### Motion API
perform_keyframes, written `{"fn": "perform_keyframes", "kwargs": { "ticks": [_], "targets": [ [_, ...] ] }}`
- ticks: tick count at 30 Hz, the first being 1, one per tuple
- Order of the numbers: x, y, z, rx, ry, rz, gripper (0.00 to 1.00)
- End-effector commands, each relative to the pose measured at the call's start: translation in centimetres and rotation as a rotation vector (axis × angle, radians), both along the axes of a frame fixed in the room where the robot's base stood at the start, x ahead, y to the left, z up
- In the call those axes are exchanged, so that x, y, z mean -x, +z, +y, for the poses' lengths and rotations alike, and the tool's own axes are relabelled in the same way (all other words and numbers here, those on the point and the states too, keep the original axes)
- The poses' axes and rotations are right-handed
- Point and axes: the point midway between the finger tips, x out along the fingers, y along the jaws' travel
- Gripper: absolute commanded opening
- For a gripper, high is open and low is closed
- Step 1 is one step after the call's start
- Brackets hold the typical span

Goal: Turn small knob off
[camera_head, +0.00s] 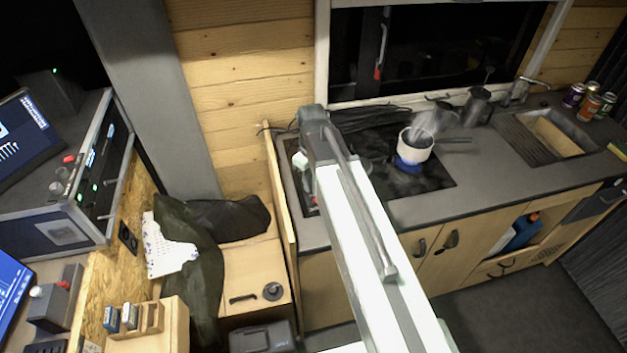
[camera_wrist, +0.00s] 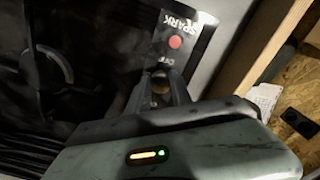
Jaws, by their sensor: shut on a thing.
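In the wrist view my gripper (camera_wrist: 158,84) reaches down at a dark control panel on the stove (camera_wrist: 90,40). It is shut on the small knob (camera_wrist: 157,82), which shows only in part between the fingers. Lettering like "OFF" is just above it, but the knob's pointer is hidden, so its setting cannot be told. A red button (camera_wrist: 175,42) sits beside the word "SPARK", a little above the knob. In the head view my arm covers the left end of the black stove (camera_head: 420,182), and the knob does not show there.
A white pot (camera_head: 418,150) steams over a blue flame (camera_head: 408,165) on the stove, to the right of my arm. A wooden side panel (camera_head: 280,195) borders the counter's left end. A sink (camera_head: 548,135) and several cans lie far right.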

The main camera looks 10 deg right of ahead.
Motion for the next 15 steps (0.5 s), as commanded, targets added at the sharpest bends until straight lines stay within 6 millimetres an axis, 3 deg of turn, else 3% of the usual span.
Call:
{"fn": "perform_keyframes", "kwargs": {
  "ticks": [15],
  "targets": [
    [-0.12,0.02,0.10,-0.002,-0.489,-0.005,0.00]
  ]
}}
